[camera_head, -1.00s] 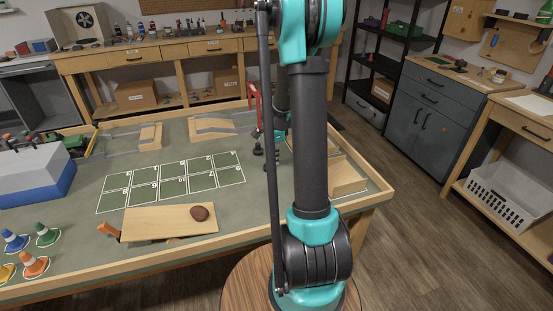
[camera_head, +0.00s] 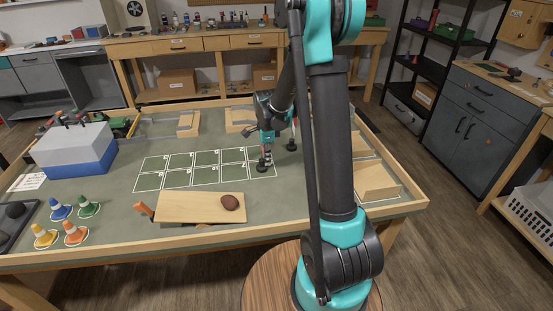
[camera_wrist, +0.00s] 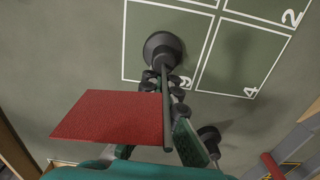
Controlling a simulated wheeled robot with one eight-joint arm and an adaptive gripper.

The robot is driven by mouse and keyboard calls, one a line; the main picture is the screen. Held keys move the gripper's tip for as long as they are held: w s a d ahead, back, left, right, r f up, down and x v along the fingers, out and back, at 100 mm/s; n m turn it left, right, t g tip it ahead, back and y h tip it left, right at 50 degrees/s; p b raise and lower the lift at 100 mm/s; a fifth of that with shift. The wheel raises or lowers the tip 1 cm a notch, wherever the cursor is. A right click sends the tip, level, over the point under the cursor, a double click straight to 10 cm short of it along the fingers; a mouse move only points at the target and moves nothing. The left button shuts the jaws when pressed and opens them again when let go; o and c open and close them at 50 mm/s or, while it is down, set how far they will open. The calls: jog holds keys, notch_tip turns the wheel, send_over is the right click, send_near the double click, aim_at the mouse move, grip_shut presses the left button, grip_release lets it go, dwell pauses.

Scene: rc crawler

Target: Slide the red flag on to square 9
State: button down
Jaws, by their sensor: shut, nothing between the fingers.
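The red flag (camera_wrist: 112,117) shows in the wrist view on a thin dark pole with a round black base (camera_wrist: 162,50).
A second black base (camera_wrist: 208,135) stands close by; it also shows in the head view (camera_head: 291,146). A wooden board (camera_head: 185,208) with a brown lump lies in front of the grid. Small cones (camera_head: 74,235) stand at left. The grid's left squares are clear.

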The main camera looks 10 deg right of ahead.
dwell(0.3)
jog(key=d, duration=0.4)
jog(key=shift+s+d+r, duration=0.1)
jog(key=shift+d+r, duration=0.05)
jog(key=shift+d, duration=0.05)
notch_tip(320, 180, up, 9)
jog(key=s+d+f+n+t, duration=0.1)
jog(key=s+n, duration=0.5)
jog(key=s, duration=0.2)
jog(key=s+d+f+n+t, duration=0.1)
jog(key=s+f+n, duration=0.1)
jog(key=s+n, duration=0.4)
jog(key=s+d+f+n+t, duration=0.1)
jog(key=s+f+n+t, duration=0.1)
jog(key=s+n, duration=0.4)
jog(key=shift+s+f+n, duration=0.15)
jog(key=shift+s+n, duration=0.15)
jog(key=shift+s, duration=1.9)
